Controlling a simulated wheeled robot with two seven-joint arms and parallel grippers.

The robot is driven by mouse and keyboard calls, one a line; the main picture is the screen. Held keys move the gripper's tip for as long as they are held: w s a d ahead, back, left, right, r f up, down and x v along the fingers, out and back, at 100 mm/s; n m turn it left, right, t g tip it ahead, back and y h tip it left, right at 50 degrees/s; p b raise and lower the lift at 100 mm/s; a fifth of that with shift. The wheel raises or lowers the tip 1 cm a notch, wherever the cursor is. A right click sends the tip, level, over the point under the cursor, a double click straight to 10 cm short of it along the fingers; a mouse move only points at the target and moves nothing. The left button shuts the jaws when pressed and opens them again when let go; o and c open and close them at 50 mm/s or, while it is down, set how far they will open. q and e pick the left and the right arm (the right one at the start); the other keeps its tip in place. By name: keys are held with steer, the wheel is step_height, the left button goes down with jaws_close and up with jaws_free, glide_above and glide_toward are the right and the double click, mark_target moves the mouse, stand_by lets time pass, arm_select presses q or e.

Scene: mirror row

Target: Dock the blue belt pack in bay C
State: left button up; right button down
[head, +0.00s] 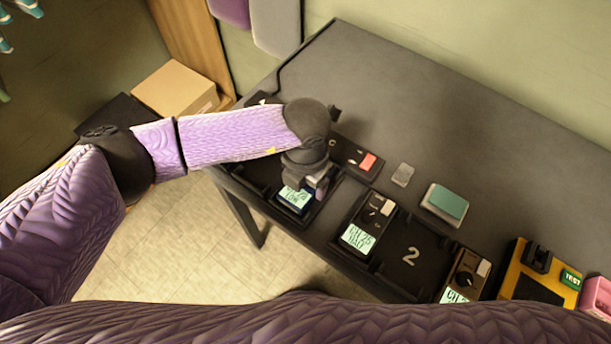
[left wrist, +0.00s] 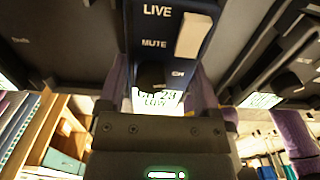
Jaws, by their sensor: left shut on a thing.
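The blue belt pack (left wrist: 190,60) fills the upper middle of the left wrist view, with LIVE and MUTE labels, a pale switch and a lit display reading CH 23 LOW. In the head view its lit display (head: 294,199) shows below my left gripper (head: 317,181). The gripper is shut on the pack, over a dark tray bay at the left end of the table. A pale letter that looks like C shows just behind the gripper. The arm and gripper hide much of this bay; I cannot tell whether the pack is seated or just above it. My right gripper is out of view.
A pack reading CH 25 (head: 360,237) stands to the right, then a bare bay marked 2 (head: 410,270) and another pack (head: 466,275). A yellow tester (head: 520,283), a teal-topped box (head: 445,203) and a red-switched unit (head: 352,157) are nearby. The back of the table (head: 430,110) is clear.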

arm_select(q)
steer(key=shift+f, duration=0.25)
steer(key=o, duration=1.2)
step_height(320, 180, up, 9)
steer(key=shift+r+p, duration=0.1)
steer(key=shift+p, duration=1.15)
steer(key=shift+r, duration=0.4)
